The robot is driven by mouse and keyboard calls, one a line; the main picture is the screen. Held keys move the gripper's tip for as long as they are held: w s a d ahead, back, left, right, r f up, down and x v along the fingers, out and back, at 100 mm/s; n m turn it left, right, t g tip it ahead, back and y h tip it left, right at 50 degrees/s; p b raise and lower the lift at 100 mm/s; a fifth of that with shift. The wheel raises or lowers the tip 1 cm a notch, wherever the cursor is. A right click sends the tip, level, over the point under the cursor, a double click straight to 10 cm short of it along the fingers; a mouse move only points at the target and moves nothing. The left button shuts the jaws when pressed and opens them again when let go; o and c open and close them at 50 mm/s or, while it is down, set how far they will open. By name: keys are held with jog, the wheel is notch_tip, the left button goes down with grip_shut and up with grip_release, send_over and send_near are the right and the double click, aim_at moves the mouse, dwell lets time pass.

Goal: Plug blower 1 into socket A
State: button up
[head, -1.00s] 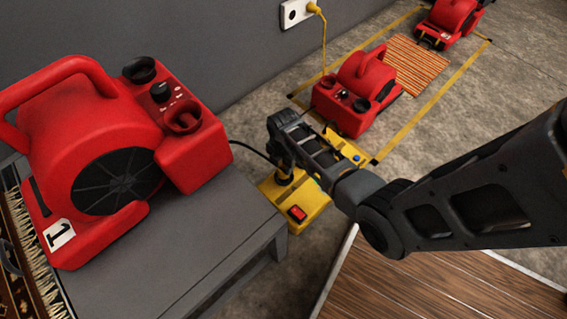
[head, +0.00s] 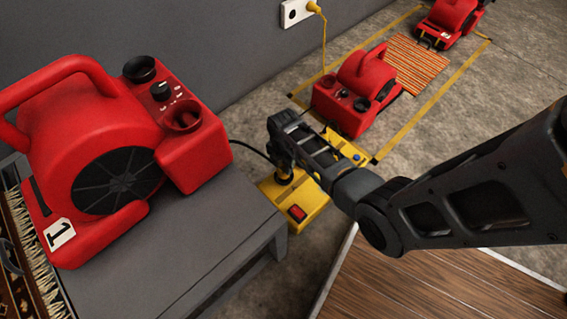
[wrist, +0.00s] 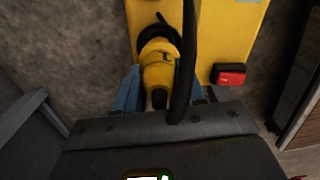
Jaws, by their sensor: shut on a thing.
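My gripper (head: 286,172) is over the box. In the wrist view my gripper (wrist: 160,98) is shut on a yellow plug (wrist: 160,76), between blue fingertips. The plug's front end is at a round black socket (wrist: 158,38) on the box. I cannot tell how deep it sits, nor read the socket's letter.
A red rocker switch (wrist: 228,74) is on the box beside the plug. Two more blowers (head: 356,92) (head: 449,22) stand on the floor by an orange striped mat (head: 416,64). The grey bench (head: 190,245) is close at left.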

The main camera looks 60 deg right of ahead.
aim_at(284, 169)
jog(key=shift+f+b, duration=1.05)
jog(key=shift+f, duration=0.55)
jog(key=o, duration=1.2)
jog(key=shift+r+p, duration=2.15)
jog(key=shift+r, duration=1.8)
